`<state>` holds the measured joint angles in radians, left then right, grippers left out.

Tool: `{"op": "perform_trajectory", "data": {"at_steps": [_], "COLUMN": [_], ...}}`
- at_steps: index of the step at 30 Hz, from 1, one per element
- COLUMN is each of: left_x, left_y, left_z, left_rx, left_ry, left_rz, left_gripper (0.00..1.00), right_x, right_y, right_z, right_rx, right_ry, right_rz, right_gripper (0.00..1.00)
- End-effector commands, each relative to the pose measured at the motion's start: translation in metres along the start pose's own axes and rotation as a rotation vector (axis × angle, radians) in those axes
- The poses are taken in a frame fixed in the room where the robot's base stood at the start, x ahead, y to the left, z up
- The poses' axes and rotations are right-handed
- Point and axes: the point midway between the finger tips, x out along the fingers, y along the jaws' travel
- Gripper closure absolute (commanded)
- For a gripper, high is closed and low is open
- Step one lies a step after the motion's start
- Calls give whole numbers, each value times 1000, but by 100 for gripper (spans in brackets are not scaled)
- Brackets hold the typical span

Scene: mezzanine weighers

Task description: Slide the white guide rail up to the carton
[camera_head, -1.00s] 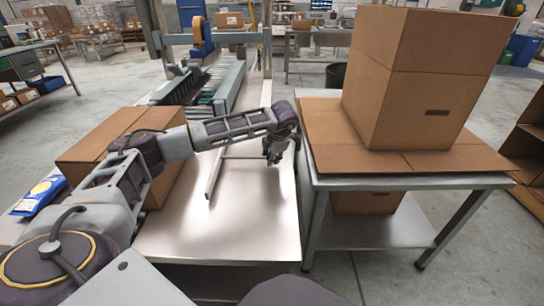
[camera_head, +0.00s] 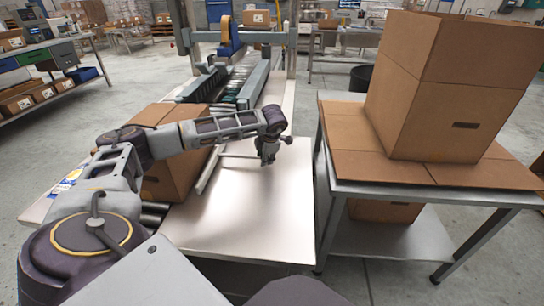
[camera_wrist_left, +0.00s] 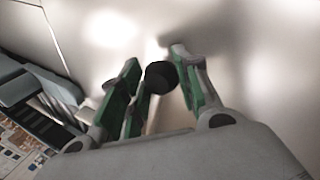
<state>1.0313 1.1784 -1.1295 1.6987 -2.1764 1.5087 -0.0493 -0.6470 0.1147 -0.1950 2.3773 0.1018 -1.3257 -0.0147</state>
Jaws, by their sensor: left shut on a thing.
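The white guide rail (camera_head: 207,172) lies on the shiny metal table beside the right side of the brown carton (camera_head: 172,172). A narrow gap shows at the rail's near end; at the far end I cannot tell whether they touch. A thin white rod runs from the rail to the right, toward my left gripper (camera_head: 267,157). The gripper points down at the table. In the left wrist view its green-padded fingers (camera_wrist_left: 163,88) are shut on a dark round knob (camera_wrist_left: 160,76). My left arm hides part of the carton. My right gripper is out of view.
A roller conveyor (camera_head: 235,85) runs behind. A large open carton (camera_head: 440,90) stands on flattened cardboard on a side table (camera_head: 440,188) at the right. The metal table (camera_head: 255,215) is bare in front and right of the gripper. A blue-and-white packet (camera_head: 68,182) lies left.

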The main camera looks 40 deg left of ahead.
Motion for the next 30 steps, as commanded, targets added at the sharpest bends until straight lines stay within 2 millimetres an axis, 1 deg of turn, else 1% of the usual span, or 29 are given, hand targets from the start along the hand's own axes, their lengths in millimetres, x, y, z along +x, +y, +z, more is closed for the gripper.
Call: {"op": "perform_trajectory", "data": {"at_steps": [1, 9, 10, 14, 25, 30], "left_x": [3, 4, 4, 3, 0, -7], "left_y": [-2, -3, -3, -3, -1, -1], "left_z": [-4, -4, -4, -3, -1, -1], "left_rx": [-2, -1, -1, 0, 1, 1], "left_ry": [12, 12, 12, 9, 2, 1], "left_rz": [-6, -7, -7, -5, -2, -2], "left_gripper": [100, 100, 63, 47, 46, 46], "right_x": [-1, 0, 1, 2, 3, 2], "right_y": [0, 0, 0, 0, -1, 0], "right_z": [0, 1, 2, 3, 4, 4], "right_rx": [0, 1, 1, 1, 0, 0], "right_ry": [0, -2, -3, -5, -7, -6], "right_rz": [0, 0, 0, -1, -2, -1], "right_gripper": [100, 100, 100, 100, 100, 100]}}
